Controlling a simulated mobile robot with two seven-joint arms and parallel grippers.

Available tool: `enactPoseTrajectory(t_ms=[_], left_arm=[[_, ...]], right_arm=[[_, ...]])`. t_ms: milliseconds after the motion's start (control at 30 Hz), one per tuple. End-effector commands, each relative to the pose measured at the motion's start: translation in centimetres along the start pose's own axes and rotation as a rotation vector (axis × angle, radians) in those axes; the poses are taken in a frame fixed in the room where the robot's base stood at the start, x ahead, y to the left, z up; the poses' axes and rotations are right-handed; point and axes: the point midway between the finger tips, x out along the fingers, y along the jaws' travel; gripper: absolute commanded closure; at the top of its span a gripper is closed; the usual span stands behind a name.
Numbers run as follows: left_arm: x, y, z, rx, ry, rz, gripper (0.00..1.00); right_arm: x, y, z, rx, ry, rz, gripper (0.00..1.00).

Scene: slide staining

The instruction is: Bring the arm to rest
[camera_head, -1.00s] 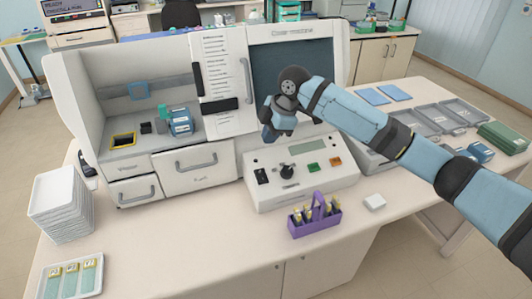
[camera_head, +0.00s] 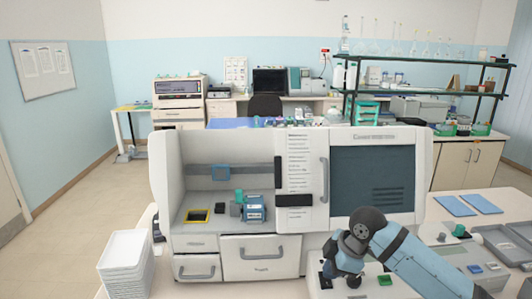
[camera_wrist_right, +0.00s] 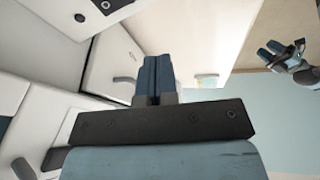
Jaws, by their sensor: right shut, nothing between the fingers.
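My right arm comes in from the lower right of the head view. Its blue and dark gripper (camera_head: 329,270) is in front of the machine, over the control panel (camera_head: 317,291), and covers part of it. The right wrist view shows its two blue fingers (camera_wrist_right: 152,76) together with nothing between them. Another gripper, which looks like my left one (camera_wrist_right: 283,55), shows small at the upper right of the right wrist view. No left arm shows in the head view.
The white machine (camera_head: 262,244) with an open bay and a dark window (camera_head: 372,180) stands behind the gripper. A stack of white trays (camera_head: 126,262) stands at the left. Blue pads (camera_head: 455,205) and a grey tray (camera_head: 505,241) lie at the right.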

Motion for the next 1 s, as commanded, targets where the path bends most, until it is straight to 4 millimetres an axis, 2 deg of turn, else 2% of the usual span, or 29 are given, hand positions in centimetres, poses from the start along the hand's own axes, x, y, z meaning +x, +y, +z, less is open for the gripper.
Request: enactPoseTrajectory(t_ms=[33, 133, 233, 400, 567, 700, 1000], left_arm=[[0.0, 0.0, 0.0, 0.000, 0.000, 0.000, 0.57], [0.0, 0.0, 0.0, 0.000, 0.000, -0.001, 0.57], [0.0, -0.1, 0.0, 0.000, 0.000, -0.001, 0.57], [0.0, -0.1, 0.0, 0.000, 0.000, -0.001, 0.57], [0.0, 0.0, 0.0, 0.000, 0.000, -0.001, 0.57], [0.0, 0.0, 0.0, 0.000, 0.000, -0.001, 0.57], [0.0, 0.0, 0.0, 0.000, -0.001, 0.000, 0.57]], right_arm=[[1.8, -2.4, -0.3, 0.031, 0.016, -0.007, 1.00], [3.9, -6.1, -0.4, 0.114, 0.037, 0.010, 1.00], [5.4, -9.7, -0.2, 0.214, 0.056, 0.030, 1.00], [6.8, -15.6, 1.2, 0.419, 0.074, 0.071, 1.00], [6.8, -20.9, 3.8, 0.644, 0.063, 0.122, 1.00], [6.0, -25.4, 6.7, 0.846, 0.026, 0.176, 1.00], [3.5, -32.0, 11.8, 1.141, -0.079, 0.280, 1.00]])
